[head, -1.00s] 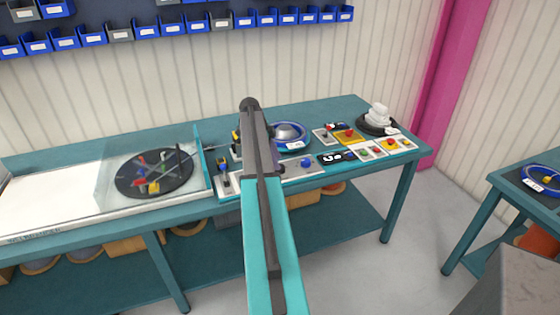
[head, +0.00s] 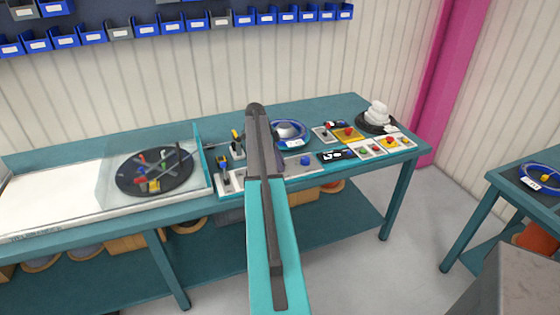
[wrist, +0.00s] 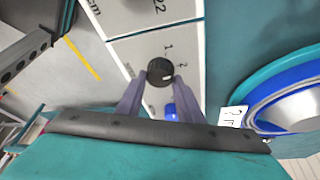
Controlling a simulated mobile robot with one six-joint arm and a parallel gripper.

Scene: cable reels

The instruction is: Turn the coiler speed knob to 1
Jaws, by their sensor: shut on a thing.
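The coiler speed knob (wrist: 160,71) is a small round black knob on a white panel (wrist: 150,50) in the wrist view. The numerals 1 and 2 are printed beside it. A small pale mark shows on the knob's lower right; I cannot tell for sure which numeral it points to. My gripper (wrist: 160,82) is shut on the knob, one grey finger on each side. In the head view my arm hides the knob and the gripper.
A blue button (head: 305,160) stands close to the knob and also shows between the fingers in the wrist view (wrist: 170,112). A blue reel (head: 291,132) is just behind. Control panels with red buttons (head: 348,133) lie to the right. A clear-covered turntable (head: 155,172) is at left.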

